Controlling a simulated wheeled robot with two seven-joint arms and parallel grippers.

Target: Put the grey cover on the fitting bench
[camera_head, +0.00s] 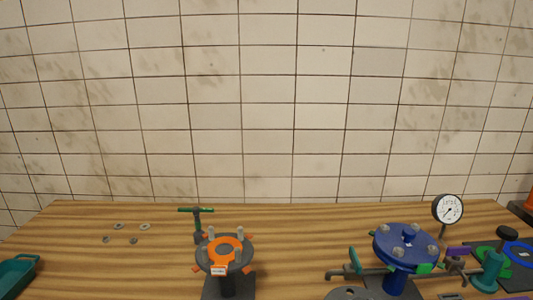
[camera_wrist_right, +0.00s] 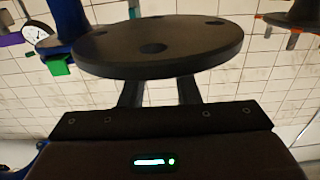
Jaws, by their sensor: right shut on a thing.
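The grey cover (camera_wrist_right: 158,46) is a dark round plate with several holes. It fills the upper middle of the right wrist view. My right gripper (camera_wrist_right: 158,90) is shut on its near edge, with two dark fingers reaching up to it. In the head view part of a grey disc with holes, which appears to be this cover (camera_head: 347,293), shows at the bottom edge. The wooden bench (camera_head: 300,225) runs along the tiled wall. Any gap between cover and bench cannot be told. My left gripper is not in view.
A grey flanged stand (camera_head: 228,284) with an orange ring (camera_head: 225,256) is left of centre. A blue flanged valve (camera_head: 405,244) with a gauge (camera_head: 448,209) stands right. Several washers (camera_head: 118,226) and a teal tray (camera_head: 17,275) lie left. The back middle is clear.

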